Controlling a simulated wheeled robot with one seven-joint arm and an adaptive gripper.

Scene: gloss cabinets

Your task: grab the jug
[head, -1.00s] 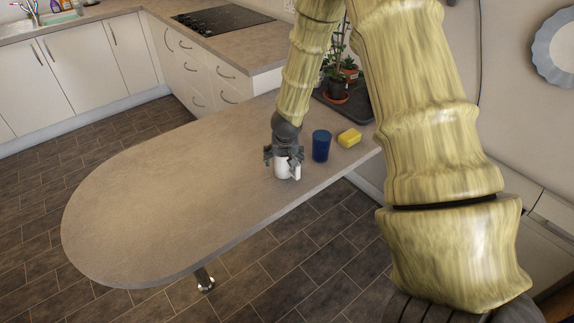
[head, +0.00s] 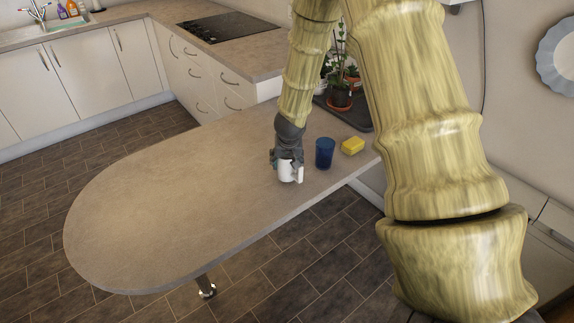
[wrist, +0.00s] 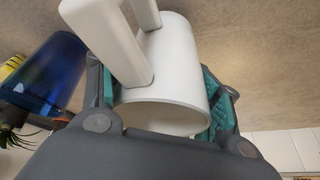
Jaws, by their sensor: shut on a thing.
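The white jug (head: 287,172) is near the right edge of the counter in the head view, upright, with its handle on the right. In the wrist view the white jug (wrist: 178,75) fills the middle, with its open rim towards the camera and its handle at the upper left. My gripper (head: 288,160) comes down on it from above and is shut on it, with a finger on each side of its body. The teal finger pads show in the wrist view (wrist: 165,105). Whether the jug's base touches the counter I cannot tell.
A blue cup (head: 325,153) stands close to the right of the jug. A yellow sponge (head: 353,146) lies beyond it. Potted plants (head: 341,92) stand on a dark tray behind. The left part of the counter (head: 150,210) is clear.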

